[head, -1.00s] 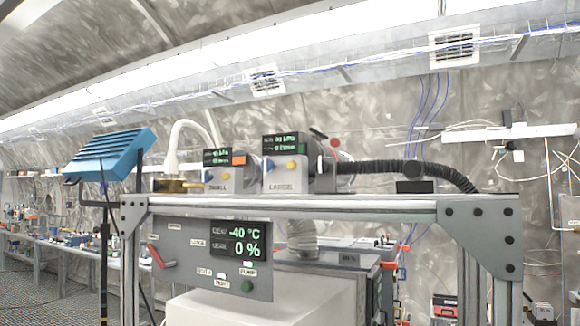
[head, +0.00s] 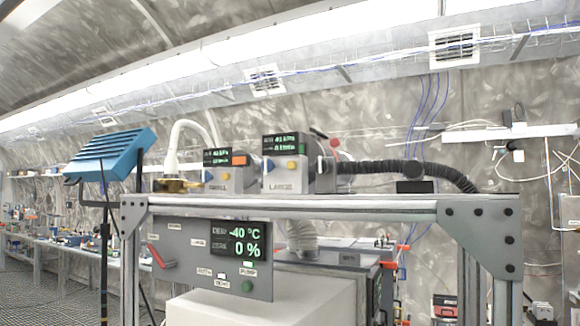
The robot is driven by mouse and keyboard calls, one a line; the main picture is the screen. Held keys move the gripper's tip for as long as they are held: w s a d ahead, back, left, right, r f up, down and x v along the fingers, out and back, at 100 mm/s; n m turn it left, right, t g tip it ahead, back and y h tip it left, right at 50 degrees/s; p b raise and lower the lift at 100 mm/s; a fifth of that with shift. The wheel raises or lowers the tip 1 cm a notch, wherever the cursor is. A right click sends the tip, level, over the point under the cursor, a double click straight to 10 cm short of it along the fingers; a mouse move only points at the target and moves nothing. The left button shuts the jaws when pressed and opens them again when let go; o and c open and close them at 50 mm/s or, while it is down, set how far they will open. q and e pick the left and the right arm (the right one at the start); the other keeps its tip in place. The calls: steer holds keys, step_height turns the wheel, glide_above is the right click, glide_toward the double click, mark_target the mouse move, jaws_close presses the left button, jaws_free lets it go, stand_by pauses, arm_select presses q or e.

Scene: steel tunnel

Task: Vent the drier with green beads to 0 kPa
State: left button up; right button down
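No drier with green beads can be made out. A box marked SMALL (head: 225,175) and a box marked LARGE (head: 285,176) stand on a metal frame, each with a small dark display whose green figures are too small to read surely. A grey panel (head: 200,262) hangs below, with a red lever (head: 158,258) at its left, a green button (head: 247,286) and a display (head: 238,241) reading -40 °C and 0 %. Neither of my grippers is in view.
The frame's top rail (head: 300,203) crosses the view. A black corrugated hose (head: 400,168) runs right from the LARGE box, and a white hose (head: 175,140) rises beside the SMALL box. A blue slatted box (head: 112,155) stands at left. A cluttered bench (head: 60,242) is behind.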

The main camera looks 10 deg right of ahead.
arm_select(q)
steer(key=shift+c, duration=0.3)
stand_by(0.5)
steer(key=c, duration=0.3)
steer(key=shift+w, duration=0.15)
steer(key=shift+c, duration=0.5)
